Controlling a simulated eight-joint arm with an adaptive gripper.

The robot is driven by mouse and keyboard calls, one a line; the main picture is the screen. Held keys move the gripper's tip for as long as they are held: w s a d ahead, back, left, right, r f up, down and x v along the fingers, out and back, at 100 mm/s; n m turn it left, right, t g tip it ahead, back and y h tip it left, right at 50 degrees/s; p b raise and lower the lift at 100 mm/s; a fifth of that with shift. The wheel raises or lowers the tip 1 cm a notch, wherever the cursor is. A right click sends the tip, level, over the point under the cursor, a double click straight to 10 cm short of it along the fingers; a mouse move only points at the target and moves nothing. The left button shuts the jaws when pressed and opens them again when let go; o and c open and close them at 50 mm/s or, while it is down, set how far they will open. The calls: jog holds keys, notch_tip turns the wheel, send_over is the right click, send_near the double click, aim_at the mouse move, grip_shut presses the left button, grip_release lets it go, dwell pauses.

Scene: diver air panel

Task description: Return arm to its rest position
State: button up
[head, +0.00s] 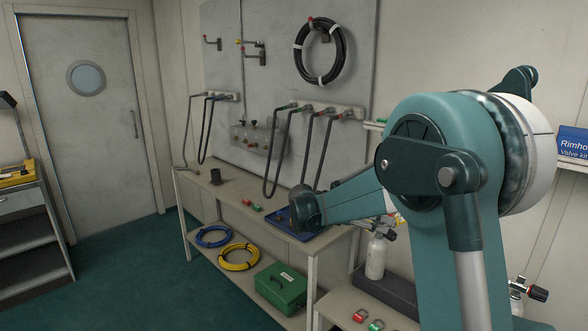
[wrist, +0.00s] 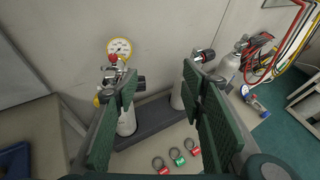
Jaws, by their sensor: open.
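My gripper (wrist: 160,72) shows in the wrist view as two green ribbed fingers spread wide apart with nothing between them. It hangs over a bench with small white cylinders. One cylinder (wrist: 126,122) with a valve stands behind the left finger, and another (wrist: 177,96) stands behind the right finger; both are partly hidden. In the head view my teal arm is bent and fills the right side. Its gripper cannot be made out there.
Red and green ringed tags (wrist: 178,160) lie on the bench near the cylinders. A yellow-rimmed gauge (wrist: 119,47) is by the left valve. In the head view a workbench (head: 225,192) has hoses above, and a green box (head: 281,287) on its lower shelf. Floor at left is clear.

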jog(key=s+d+r+m+t+y+p, duration=0.1)
jog(key=s+r+m+y, duration=0.3)
jog(key=s, duration=0.7)
jog(key=s+d+m+y, duration=0.1)
jog(key=s+m+y, duration=0.3)
jog(key=s, duration=0.8)
jog(key=s+a+f+m+t+y, duration=0.1)
jog(key=s+a+f+m, duration=0.1)
jog(key=s, duration=0.5)
jog(key=s+a+f+m+t+y+p, duration=0.1)
jog(key=s+a+f+m+y, duration=0.1)
jog(key=s+a+m, duration=0.2)
jog(key=s+a+f+m+t+y, duration=0.1)
jog(key=s+a+f+m+y, duration=0.1)
jog(key=s+m, duration=0.5)
jog(key=s+a, duration=0.1)
jog(key=s, duration=0.4)
jog(key=shift+s, duration=0.15)
jog(key=shift+d, duration=0.1)
